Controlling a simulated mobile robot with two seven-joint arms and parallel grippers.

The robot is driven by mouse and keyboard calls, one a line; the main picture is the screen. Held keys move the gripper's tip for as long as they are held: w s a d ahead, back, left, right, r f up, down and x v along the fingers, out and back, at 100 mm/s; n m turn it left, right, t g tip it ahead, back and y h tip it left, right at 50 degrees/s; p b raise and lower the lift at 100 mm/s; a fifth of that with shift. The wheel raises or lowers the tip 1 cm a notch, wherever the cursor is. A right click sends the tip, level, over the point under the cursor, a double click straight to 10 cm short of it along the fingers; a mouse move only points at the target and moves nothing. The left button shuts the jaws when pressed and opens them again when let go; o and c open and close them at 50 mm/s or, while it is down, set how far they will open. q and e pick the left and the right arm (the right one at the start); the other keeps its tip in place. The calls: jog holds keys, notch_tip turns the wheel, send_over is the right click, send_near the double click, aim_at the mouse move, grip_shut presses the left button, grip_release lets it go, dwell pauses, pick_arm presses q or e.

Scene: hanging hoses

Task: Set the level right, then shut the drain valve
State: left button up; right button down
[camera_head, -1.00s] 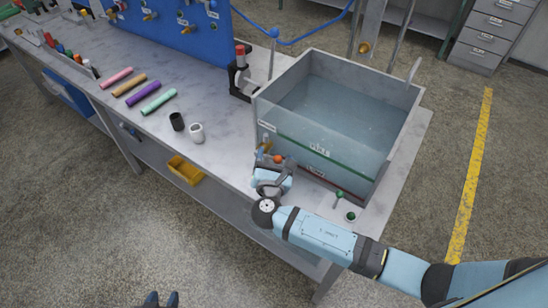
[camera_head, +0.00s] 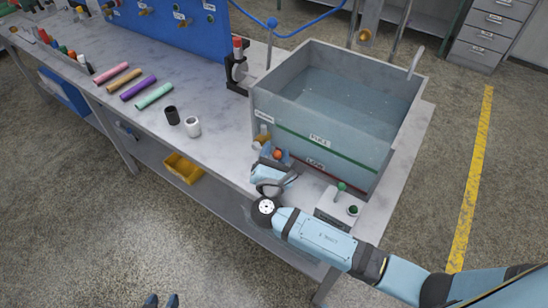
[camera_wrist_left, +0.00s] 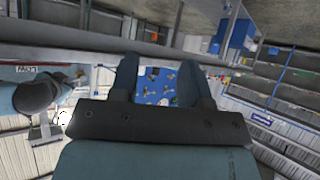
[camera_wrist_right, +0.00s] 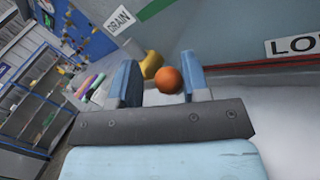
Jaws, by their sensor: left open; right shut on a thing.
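The clear-walled tank (camera_head: 285,112) stands on the bench and holds water. Its front has a green FULL line (camera_head: 319,138) and a red LOW line (camera_head: 315,163). I cannot tell exactly where the water meets these marks. The brass drain valve (camera_head: 262,140) is at the tank's lower left front; it also shows in the right wrist view (camera_wrist_right: 152,63), by a DRAIN label (camera_wrist_right: 120,20). My right gripper (camera_wrist_right: 163,78) is shut on the valve's orange knob (camera_wrist_right: 168,80). My left gripper (camera_head: 161,300) is open and empty, low over the floor, away from the bench.
Two cups (camera_head: 193,126) and several coloured cylinders (camera_head: 153,95) lie left of the tank. A blue hose (camera_head: 310,32) hangs behind it.

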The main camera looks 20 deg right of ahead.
jog(key=shift+s+a+f, duration=0.15)
jog(key=shift+s+f, duration=0.05)
jog(key=shift+f, duration=0.7)
jog(key=shift+r+b, duration=0.15)
jog(key=shift+b, duration=0.15)
jog(key=c, duration=0.7)
grip_release()
jog(key=shift+o, duration=1)
jog(key=shift+w+a, duration=0.1)
pick_arm(q)
jog(key=shift+w+d+f, duration=0.1)
jog(key=shift+w+f, duration=0.25)
pick_arm(e)
jog(key=shift+r+m, duration=0.15)
jog(key=shift+m, duration=0.15)
